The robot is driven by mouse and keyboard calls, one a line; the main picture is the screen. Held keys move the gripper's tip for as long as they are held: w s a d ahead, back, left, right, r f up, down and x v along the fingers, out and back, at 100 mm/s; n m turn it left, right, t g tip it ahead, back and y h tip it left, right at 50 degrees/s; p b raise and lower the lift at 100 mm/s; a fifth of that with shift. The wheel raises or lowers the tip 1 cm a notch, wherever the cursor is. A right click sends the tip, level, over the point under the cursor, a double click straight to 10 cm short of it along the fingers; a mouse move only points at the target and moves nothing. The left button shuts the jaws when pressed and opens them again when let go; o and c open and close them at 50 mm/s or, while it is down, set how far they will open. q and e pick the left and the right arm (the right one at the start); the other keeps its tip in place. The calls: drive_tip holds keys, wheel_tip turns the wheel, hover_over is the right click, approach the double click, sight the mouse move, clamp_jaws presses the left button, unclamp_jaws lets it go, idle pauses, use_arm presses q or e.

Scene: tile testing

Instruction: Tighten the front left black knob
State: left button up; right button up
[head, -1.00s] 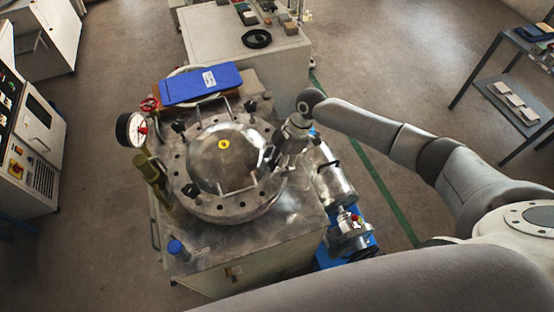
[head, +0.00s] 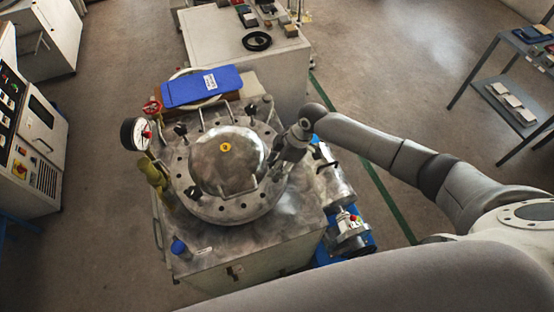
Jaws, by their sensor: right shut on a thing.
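A round steel vessel lid (head: 225,160) with a bolted rim sits on a metal cabinet. A black knob (head: 193,192) stands at the rim's front left, with no gripper near it. Other black knobs show at the back left (head: 181,130) and back right (head: 250,107). My right gripper (head: 274,163) reaches down onto the right side of the rim. It is shut on a knob there, which its fingers and wrist mostly hide. My left gripper is out of view.
A pressure gauge (head: 136,134) and a red valve handle (head: 152,107) stand left of the lid. A blue clipboard (head: 202,86) lies behind it. A blue cap (head: 178,247) is at the cabinet's front left corner. A pump (head: 350,236) sits on the right.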

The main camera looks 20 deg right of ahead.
drive_tip(key=m+p, duration=0.1)
drive_tip(key=m+t+p, duration=0.1)
drive_tip(key=shift+s+a+r+m, duration=0.1)
drive_tip(key=shift+r+m, duration=0.05)
drive_tip(key=shift+m, duration=0.25)
drive_tip(key=shift+m+t+h+p, duration=0.3)
drive_tip(key=shift+m, duration=0.6)
drive_tip(key=m+h, duration=0.1)
drive_tip(key=m, duration=0.1)
drive_tip(key=m+t, duration=0.1)
drive_tip(key=m, duration=0.2)
drive_tip(key=shift+s+a+h, duration=0.1)
drive_tip(key=shift+h, duration=0.3)
drive_tip(key=m, duration=0.2)
drive_tip(key=m+h, duration=0.1)
drive_tip(key=m, duration=0.1)
drive_tip(key=shift+m+t+h, duration=0.3)
drive_tip(key=shift+t, duration=0.1)
drive_tip(key=o, duration=1)
drive_tip(key=shift+o, duration=0.2)
